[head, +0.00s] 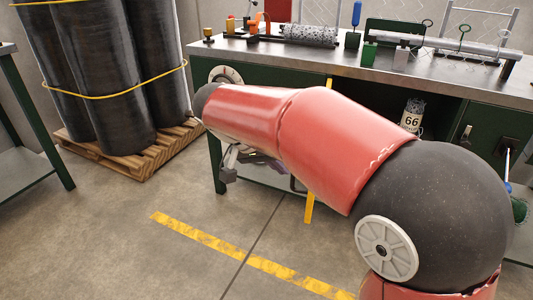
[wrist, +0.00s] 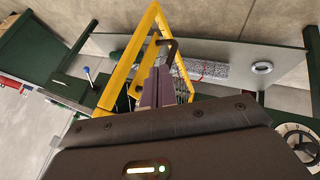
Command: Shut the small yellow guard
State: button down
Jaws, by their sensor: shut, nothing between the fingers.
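The yellow guard (head: 310,205) shows in the head view as a narrow upright strip in front of the bench, partly hidden behind my arm. In the wrist view the guard (wrist: 130,62) is a yellow frame with mesh, seen at a steep angle, and it seems to stand out from the bench front. A dark hooked piece (wrist: 172,46), perhaps its handle, shows by the frame. My gripper (wrist: 160,76) is shut and empty, its fingertips close to the frame and the hook; I cannot tell whether they touch. In the head view my gripper (head: 229,170) is low under my arm.
The green bench (head: 400,88) carries a mesh roll (head: 310,35), small tools and a wire rack. A round dial (head: 226,75) is on its front left. Black rolls (head: 95,75) stand on a pallet (head: 130,150) at left. Floor (head: 110,235) in front is clear.

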jog(key=shift+s+d+f, duration=0.1)
jog(key=shift+s+d, duration=0.05)
jog(key=shift+d, duration=0.9)
jog(key=shift+s+d, duration=0.15)
jog(key=shift+d, duration=0.85)
